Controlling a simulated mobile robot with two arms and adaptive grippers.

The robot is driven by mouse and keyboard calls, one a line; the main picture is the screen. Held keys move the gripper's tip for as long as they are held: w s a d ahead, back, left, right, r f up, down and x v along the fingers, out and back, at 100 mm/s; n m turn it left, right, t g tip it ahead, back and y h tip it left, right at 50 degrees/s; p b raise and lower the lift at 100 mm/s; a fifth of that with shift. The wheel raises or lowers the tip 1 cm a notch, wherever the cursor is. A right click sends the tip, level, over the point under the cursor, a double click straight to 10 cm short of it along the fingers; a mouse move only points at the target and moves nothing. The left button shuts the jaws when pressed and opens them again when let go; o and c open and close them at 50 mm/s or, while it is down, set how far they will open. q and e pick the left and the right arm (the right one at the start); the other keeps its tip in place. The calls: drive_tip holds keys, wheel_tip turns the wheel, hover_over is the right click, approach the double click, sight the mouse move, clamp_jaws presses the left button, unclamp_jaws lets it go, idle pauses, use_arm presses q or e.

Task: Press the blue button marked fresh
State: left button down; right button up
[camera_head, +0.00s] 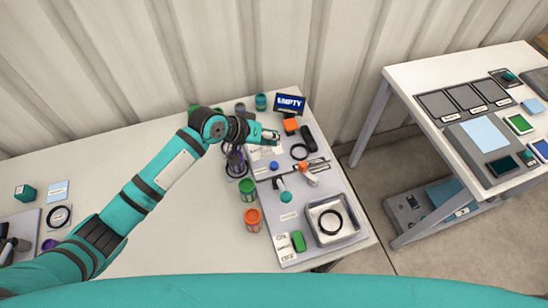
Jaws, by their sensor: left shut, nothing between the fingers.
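A small round blue button (274,165) sits on the grey panel (283,248) at the right end of the long white table. A pale label lies beside it, too small to read, so I cannot confirm the word fresh. My left arm reaches in from the left, and my left gripper (273,137) is shut and empty above the back part of the panel. It is a little behind the button in the picture and apart from it. My right gripper is not in view.
A screen reading EMPTY (290,103) stands at the back. Green (247,188) and orange (252,219) jars stand left of the panel. A grey tray (311,232) holds a black ring. An orange-tipped lever (305,170) is right of the button. A second table (408,82) stands right.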

use_arm(q)
drive_tip(key=b, duration=0.8)
hover_over(273, 163)
wheel_tip(273, 163, down, 7)
drive_tip(key=shift+a+f, duration=0.1)
drive_tip(key=shift+f, duration=0.85)
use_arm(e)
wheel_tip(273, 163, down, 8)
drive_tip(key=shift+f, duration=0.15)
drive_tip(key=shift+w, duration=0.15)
use_arm(q)
drive_tip(key=shift+f, duration=0.15)
drive_tip(key=shift+f, duration=0.25)
